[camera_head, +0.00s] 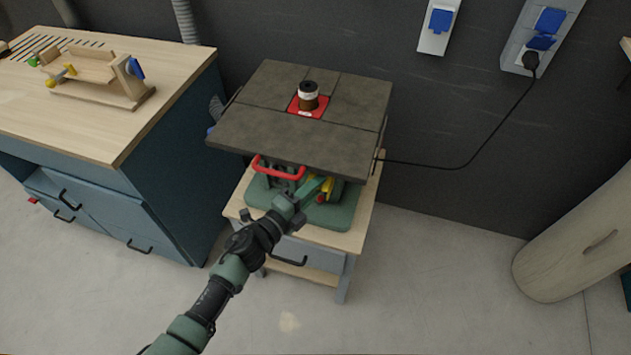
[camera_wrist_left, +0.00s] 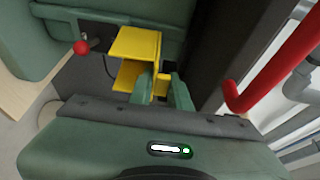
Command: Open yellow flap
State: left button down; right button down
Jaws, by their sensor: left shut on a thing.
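The yellow flap (camera_head: 327,186) is on the front of the green machine base, under the dark table top. In the left wrist view the yellow flap (camera_wrist_left: 138,42) stands out from a dark switch box, with a second yellow plate below it. My left gripper (camera_head: 309,189) reaches up to it from the front. In the wrist view the gripper's green fingers (camera_wrist_left: 163,80) are shut on the yellow flap's edge, one on each side. What is behind the flap is mostly hidden.
A red handle (camera_head: 278,168) sticks out left of the flap. A red knob (camera_wrist_left: 81,47) is beside it in the wrist view. The dark table top (camera_head: 290,140) overhangs the base. A workbench (camera_head: 100,125) stands left; the floor in front is clear.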

pick_arm(q)
jog(key=shift+w+r, duration=0.1)
jog(key=shift+r, duration=0.2)
jog(key=c, duration=1.6)
grip_release()
jog(key=shift+o, duration=1)
jog(key=shift+f, duration=0.15)
jog(key=b+v, duration=0.1)
jog(key=v, duration=0.6)
jog(key=shift+s+a, duration=0.2)
jog(key=shift+s, duration=0.15)
